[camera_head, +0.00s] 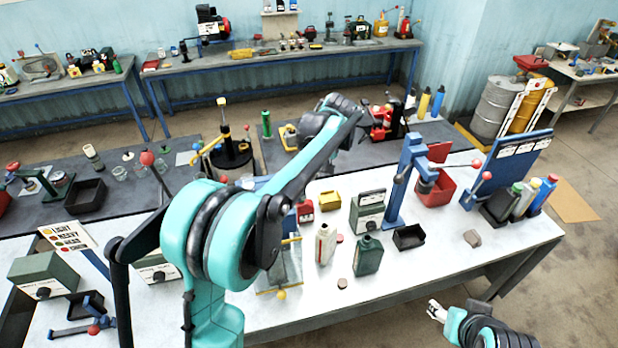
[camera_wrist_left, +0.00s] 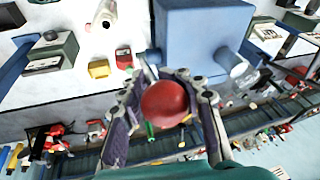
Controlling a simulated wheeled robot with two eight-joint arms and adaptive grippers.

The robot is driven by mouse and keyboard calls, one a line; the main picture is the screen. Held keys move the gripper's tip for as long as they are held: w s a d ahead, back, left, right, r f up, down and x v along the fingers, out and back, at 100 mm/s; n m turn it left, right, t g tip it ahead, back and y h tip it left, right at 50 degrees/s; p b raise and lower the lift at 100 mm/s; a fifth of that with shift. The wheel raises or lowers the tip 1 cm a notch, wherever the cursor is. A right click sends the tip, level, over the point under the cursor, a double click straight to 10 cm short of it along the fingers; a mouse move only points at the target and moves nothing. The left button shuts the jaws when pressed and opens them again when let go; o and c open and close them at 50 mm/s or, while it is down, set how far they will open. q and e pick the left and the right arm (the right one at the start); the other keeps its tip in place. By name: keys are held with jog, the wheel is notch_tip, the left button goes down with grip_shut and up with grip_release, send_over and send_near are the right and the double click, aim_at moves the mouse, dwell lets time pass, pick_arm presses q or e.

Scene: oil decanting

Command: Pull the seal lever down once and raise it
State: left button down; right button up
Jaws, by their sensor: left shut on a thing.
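In the left wrist view, my left gripper (camera_wrist_left: 166,100) has its fingers on both sides of a red ball knob (camera_wrist_left: 166,103) and is shut on it. The knob looks like the handle of the seal lever; its rod is hidden behind it. In the head view, my left arm covers this machine almost wholly, along with my left gripper. My right gripper (camera_head: 437,311) is low at the right, off the table; its finger opening is too small to read.
A blue press (camera_head: 403,180) stands further right. The table's front right is mostly clear.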

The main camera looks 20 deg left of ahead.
pick_arm(q)
jog(key=shift+a, duration=0.3)
jog(key=c, duration=1.3)
grip_release()
jog(key=shift+o, duration=1)
jog(key=shift+a, duration=0.1)
jog(key=v, duration=1.2)
jog(key=shift+a, duration=0.25)
pick_arm(e)
jog(key=shift+a+r, duration=0.1)
jog(key=shift+a, duration=0.1)
pick_arm(q)
jog(key=s+f+m+t+h+b, duration=0.1)
jog(key=s+f+b, duration=0.7)
jog(key=f, duration=0.8)
jog(key=s+d+f+m+t+h+b, duration=0.1)
jog(key=s+f+m+t+b, duration=0.2)
jog(key=s+f+b, duration=0.6)
jog(key=s+d+f+m+t+h+b, duration=0.1)
jog(key=s+f+m+b, duration=0.3)
jog(key=s+f+b, duration=0.5)
notch_tip(320, 180, down, 14)
jog(key=t+h+b, duration=0.1)
jog(key=b, duration=0.7)
jog(key=shift+s+m, duration=0.2)
jog(key=shift+m, duration=0.2)
pick_arm(e)
notch_tip(320, 180, down, 34)
jog(key=shift+f, duration=0.2)
